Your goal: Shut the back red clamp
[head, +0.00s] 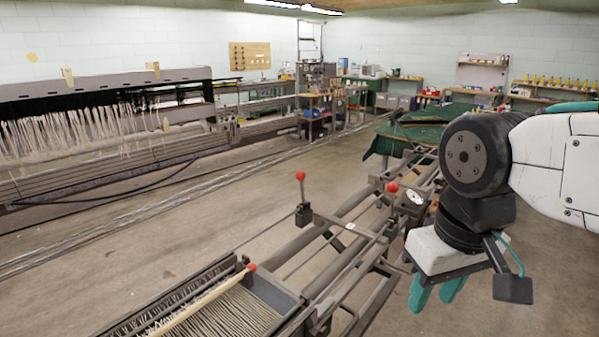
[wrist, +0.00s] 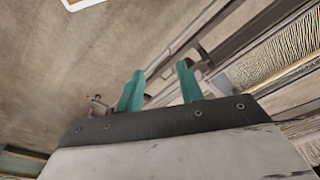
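Several red ball knobs show on the metal frame in the head view. One red knob (head: 300,175) tops an upright lever on a dark block. A second red knob (head: 392,187) is farther right, close to my arm. A third red knob (head: 251,267) is at the end of a pale wooden bar, nearer me. I cannot tell for certain which is the back clamp. My gripper (head: 436,294) hangs to the right of the frame, apart from all three knobs. Its teal fingers (wrist: 160,90) are spread, with nothing between them in the wrist view.
The metal frame (head: 345,262) runs diagonally across the front, with a threaded bed (head: 225,312) at its near end. A large loom (head: 100,125) stands at the left. Bare concrete floor (head: 215,215) lies between them. A green-covered table (head: 410,133) stands behind.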

